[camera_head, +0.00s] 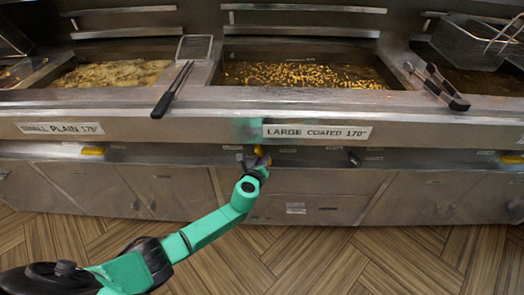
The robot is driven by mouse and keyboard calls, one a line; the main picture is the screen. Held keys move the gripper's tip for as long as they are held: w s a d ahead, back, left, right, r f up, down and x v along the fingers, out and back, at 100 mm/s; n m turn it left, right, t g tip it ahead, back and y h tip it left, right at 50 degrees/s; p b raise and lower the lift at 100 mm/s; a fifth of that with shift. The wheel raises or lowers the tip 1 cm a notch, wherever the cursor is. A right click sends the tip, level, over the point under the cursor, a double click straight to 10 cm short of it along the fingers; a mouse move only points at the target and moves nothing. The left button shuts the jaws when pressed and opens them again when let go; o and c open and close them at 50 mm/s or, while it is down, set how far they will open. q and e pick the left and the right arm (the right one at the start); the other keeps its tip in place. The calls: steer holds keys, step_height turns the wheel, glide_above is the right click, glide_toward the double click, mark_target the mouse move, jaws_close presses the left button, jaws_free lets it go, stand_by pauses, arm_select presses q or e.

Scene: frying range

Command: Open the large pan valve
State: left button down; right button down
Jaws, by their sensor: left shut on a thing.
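The frying range carries a label reading "LARGE COATED 170°" (317,132) on its front, below the large pan (305,76) of oil with golden pieces. Just under the label's left end, a yellow valve handle (259,150) shows in part. My left arm reaches in from the lower left, and my left gripper (256,158) is at this handle, shut on it. The fingers hide most of the handle, so its angle is hard to tell. My right gripper is not in view.
A "SMALL PLAIN 175°" label (60,128) and another yellow handle (92,151) are at the left. Dark-handled tongs (172,90) rest on the range's edge, and more tongs (437,86) lie at the right. A wire basket (474,42) hangs upper right. The wooden floor in front is clear.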

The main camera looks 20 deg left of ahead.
arm_select(q)
steer(key=shift+d+r+m+g+y+p, duration=0.1)
steer(key=shift+m+g+y+p, duration=0.15)
steer(key=shift+m+y+p, duration=0.65)
steer(key=shift+d+m+g+y+p, duration=0.1)
steer(key=shift+m+g+y+p, duration=0.3)
steer(key=shift+m+p, duration=0.85)
steer(key=shift+a, duration=0.1)
steer(key=shift+y, duration=0.3)
steer(key=c, duration=0.7)
jaws_free()
